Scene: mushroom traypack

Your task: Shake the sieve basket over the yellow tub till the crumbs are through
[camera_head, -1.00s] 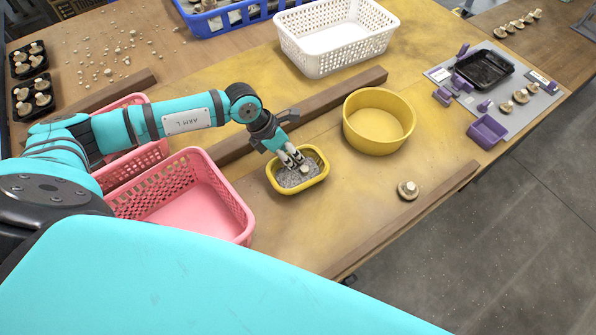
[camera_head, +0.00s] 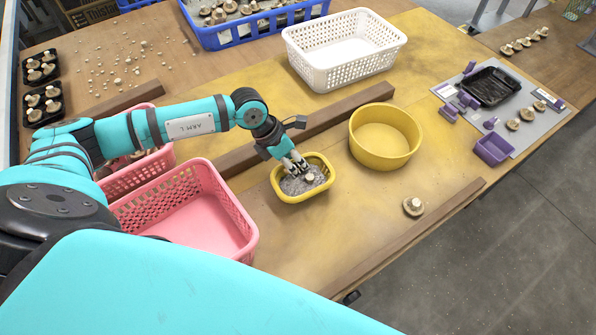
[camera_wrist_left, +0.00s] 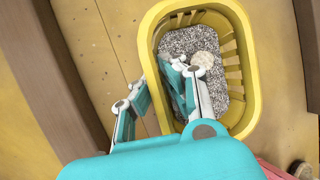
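The sieve basket (camera_head: 323,190) is a small yellow oblong basket with slotted walls, standing on the table. Grey crumbs (camera_head: 292,187) and a pale mushroom (camera_head: 311,178) lie in it; both also show in the left wrist view. My left gripper (camera_head: 298,166) reaches down at the basket's far-left side. In the left wrist view, one finger is outside the wall and the other inside, with a gap between them; contact with the rim is unclear. The round yellow tub (camera_head: 385,152) stands apart to the right, its visible floor bare. My right gripper is out of view.
A wooden strip (camera_head: 340,119) runs behind the basket, another (camera_head: 420,228) along the front edge. Pink baskets (camera_head: 200,195) stand left, a white basket (camera_head: 345,75) and blue crate (camera_head: 240,35) behind. A loose mushroom (camera_head: 413,206) lies right, before a grey mat (camera_head: 525,120).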

